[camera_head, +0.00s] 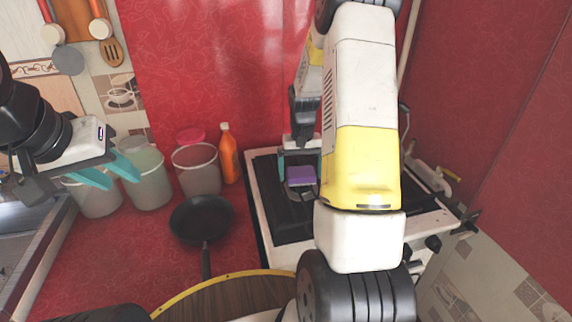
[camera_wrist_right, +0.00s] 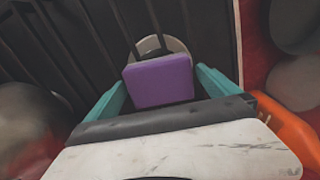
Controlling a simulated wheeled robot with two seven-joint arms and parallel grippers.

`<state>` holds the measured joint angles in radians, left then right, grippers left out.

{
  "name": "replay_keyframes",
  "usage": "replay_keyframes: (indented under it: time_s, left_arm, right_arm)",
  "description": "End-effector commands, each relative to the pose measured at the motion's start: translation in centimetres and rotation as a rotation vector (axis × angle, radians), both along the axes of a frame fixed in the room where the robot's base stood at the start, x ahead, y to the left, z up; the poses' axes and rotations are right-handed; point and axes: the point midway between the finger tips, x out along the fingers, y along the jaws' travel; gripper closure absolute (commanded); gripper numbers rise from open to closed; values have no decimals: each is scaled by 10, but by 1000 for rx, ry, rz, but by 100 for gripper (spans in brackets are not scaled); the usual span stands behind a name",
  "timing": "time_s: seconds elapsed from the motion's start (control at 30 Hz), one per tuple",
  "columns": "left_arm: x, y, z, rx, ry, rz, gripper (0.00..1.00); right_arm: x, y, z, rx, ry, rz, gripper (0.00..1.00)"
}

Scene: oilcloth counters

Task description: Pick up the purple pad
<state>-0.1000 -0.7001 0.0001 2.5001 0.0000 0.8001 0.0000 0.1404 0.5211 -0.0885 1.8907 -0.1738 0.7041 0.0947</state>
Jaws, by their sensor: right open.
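The purple pad (camera_head: 301,175) is at the dark stove top on the right, partly hidden by my right arm. In the right wrist view the purple pad (camera_wrist_right: 160,80) appears as a rounded block between the two teal fingers of my right gripper (camera_wrist_right: 162,78). The fingers are spread, with a narrow gap visible beside the pad, so the gripper is open around it. In the head view my right gripper (camera_head: 300,165) is over the pad. My left gripper (camera_head: 123,182) is open and empty, in front of the tubs at the left.
The pad is over the stove (camera_head: 264,215) with dark grates. A pale round thing (camera_wrist_right: 165,46) lies just beyond the pad. A black pan (camera_head: 201,219), an orange bottle (camera_head: 228,155) and several tubs (camera_head: 197,171) stand on the red counter. A round wooden board (camera_head: 232,292) is in front.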

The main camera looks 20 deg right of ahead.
Motion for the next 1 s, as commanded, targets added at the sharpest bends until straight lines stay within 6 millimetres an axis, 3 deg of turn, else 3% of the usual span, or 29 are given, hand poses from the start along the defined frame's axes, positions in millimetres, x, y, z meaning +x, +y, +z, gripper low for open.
replay_keyframes:
  time_s: [0.03,0.3,0.67,0.93,1.0]
  left_arm:
    - [0,0,0,0,0,0,64]
    - [0,0,0,0,0,0,64]
    - [0,0,0,0,0,0,64]
    - [0,0,0,0,0,0,64]
    - [0,0,0,0,0,0,64]
  right_arm:
    - [0,0,0,0,0,0,4]
    - [0,0,0,0,0,0,57]
    - [0,0,6,0,-2,0,57]
    - [1,0,37,-1,-4,1,57]
    - [-13,2,38,0,0,1,57]
